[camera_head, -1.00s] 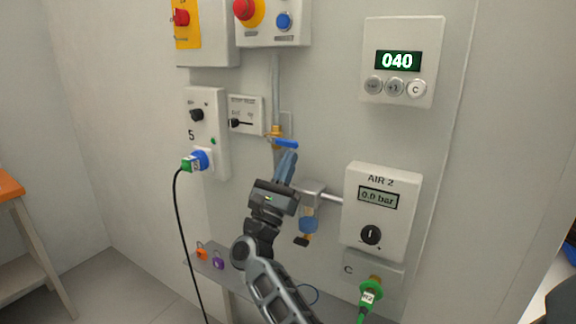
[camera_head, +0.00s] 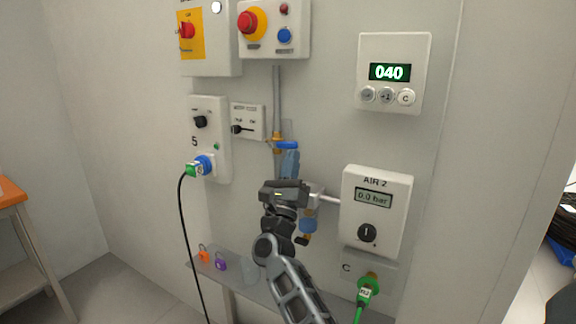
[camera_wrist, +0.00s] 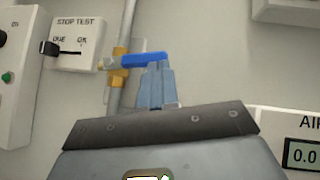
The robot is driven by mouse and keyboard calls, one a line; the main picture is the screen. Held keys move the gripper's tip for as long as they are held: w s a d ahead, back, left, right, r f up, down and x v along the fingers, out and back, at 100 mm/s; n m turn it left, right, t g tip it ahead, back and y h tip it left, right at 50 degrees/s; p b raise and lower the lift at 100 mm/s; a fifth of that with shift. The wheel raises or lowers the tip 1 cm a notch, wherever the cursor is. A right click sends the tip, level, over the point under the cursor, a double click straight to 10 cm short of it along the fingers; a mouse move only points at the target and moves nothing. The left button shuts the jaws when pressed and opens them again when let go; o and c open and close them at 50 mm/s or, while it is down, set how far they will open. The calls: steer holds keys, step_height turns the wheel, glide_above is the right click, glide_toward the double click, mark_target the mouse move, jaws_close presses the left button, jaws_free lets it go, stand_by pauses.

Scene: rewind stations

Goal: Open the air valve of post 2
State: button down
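The air valve is a brass body (camera_head: 276,137) on a vertical grey pipe, with a blue lever (camera_head: 287,145) pointing right, across the pipe. In the wrist view the blue lever (camera_wrist: 145,59) lies roughly level. My gripper (camera_head: 288,152) is right below the lever's free end, fingers pointing up. The fingers (camera_wrist: 157,68) look close together, and their tips overlap the lever's lower edge. I cannot tell whether they touch it. The AIR 2 box (camera_head: 377,210) reads 0.0 bar and has a black knob (camera_head: 368,234).
A STOP TEST switch (camera_head: 248,121) and a socket box (camera_head: 210,140) with a plugged black cable are left of the pipe. A blue-bowled fitting (camera_head: 308,225) is beside my wrist. A counter reading 040 (camera_head: 395,73) is upper right. A shelf (camera_head: 235,270) holds padlocks.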

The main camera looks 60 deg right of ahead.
mark_target(293, 145)
step_height(293, 145, up, 4)
steer(key=n+t+y+p, duration=0.2)
steer(key=n+t, duration=0.1)
steer(key=n, duration=0.1)
steer(key=n+t+y+p, duration=0.2)
steer(key=n+t+p, duration=0.1)
steer(key=n+t, duration=0.1)
steer(key=shift+s+r+n+y+p, duration=0.1)
steer(key=shift+n+y+p, duration=0.25)
steer(key=shift+n, duration=0.25)
steer(key=shift+w+d+r+p, duration=0.1)
steer(key=shift+w+r+p, duration=0.1)
steer(key=shift+w+r, duration=0.85)
steer(key=shift+w+r+p, duration=0.15)
steer(key=shift+w+r, duration=0.6)
steer(key=shift+r, duration=0.45)
steer(key=shift+w, duration=0.1)
